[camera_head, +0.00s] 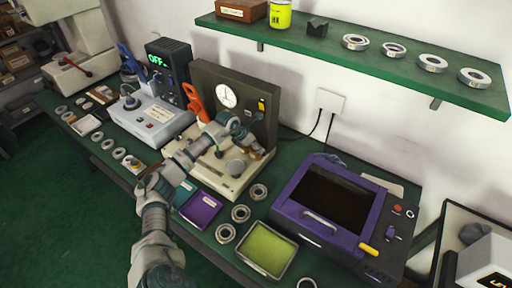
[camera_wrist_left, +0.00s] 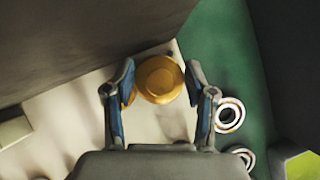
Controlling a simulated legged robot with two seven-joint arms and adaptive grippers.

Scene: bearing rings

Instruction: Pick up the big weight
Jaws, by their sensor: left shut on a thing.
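The weight is a round brass piece (camera_wrist_left: 158,78) seen from above in the left wrist view. My left gripper (camera_wrist_left: 160,84) has its two blue-padded fingers on either side of it and is shut on it. In the head view my left gripper (camera_head: 251,146) is at the right side of the press-like machine with the gauge, and a bit of the brass weight (camera_head: 257,153) shows by its fingers. Whether the weight is lifted clear of the pale base is hard to tell. My right gripper is not in view.
The gauge machine's upright panel (camera_head: 228,92) stands close behind my gripper. A grey round knob-like piece (camera_head: 236,167) is on its base. Bearing rings (camera_head: 240,213) and a yellow-green tray (camera_head: 267,249) lie in front. A purple machine (camera_head: 330,205) stands to the right. A shelf (camera_head: 400,62) hangs above.

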